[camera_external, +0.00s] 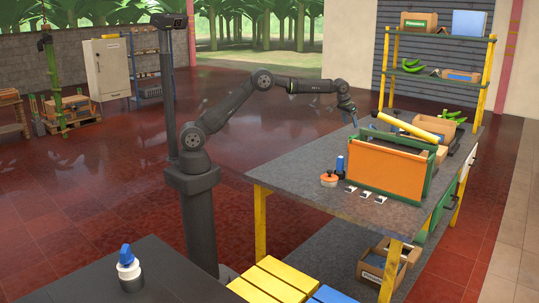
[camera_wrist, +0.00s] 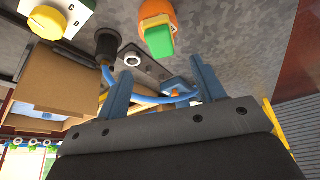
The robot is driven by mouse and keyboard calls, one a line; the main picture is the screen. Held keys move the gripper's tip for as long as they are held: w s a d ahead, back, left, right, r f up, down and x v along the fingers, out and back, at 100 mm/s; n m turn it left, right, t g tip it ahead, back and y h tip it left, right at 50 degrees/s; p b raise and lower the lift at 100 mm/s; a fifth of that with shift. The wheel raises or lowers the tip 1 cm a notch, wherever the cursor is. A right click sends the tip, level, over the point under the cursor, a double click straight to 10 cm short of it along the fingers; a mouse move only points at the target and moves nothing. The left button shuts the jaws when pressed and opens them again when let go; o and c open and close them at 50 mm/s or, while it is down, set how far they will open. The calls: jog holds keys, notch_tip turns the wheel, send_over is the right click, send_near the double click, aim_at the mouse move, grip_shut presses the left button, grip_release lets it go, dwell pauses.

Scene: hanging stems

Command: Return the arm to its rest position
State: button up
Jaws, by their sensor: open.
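My gripper (camera_external: 349,111) is at the end of my outstretched arm, over the far left edge of the grey workbench (camera_external: 290,187). In the wrist view, the two blue fingers of my gripper (camera_wrist: 162,80) stand wide apart with nothing clamped between them. A blue curved hose or cable (camera_wrist: 150,98) shows behind the fingers; I cannot tell its distance from them. My forearm runs nearly level from the raised elbow to the wrist. The fingertips are too small in the external view to tell their height above the bench.
The wrist view shows an orange and green object (camera_wrist: 158,28), a cardboard box (camera_wrist: 60,75) and a yellow knob (camera_wrist: 48,22). Open floor lies left of the bench.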

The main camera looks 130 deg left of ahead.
jog(key=x, duration=0.9)
jog(key=shift+a+f, duration=0.1)
jog(key=shift+f, duration=0.3)
jog(key=shift+r, duration=1.75)
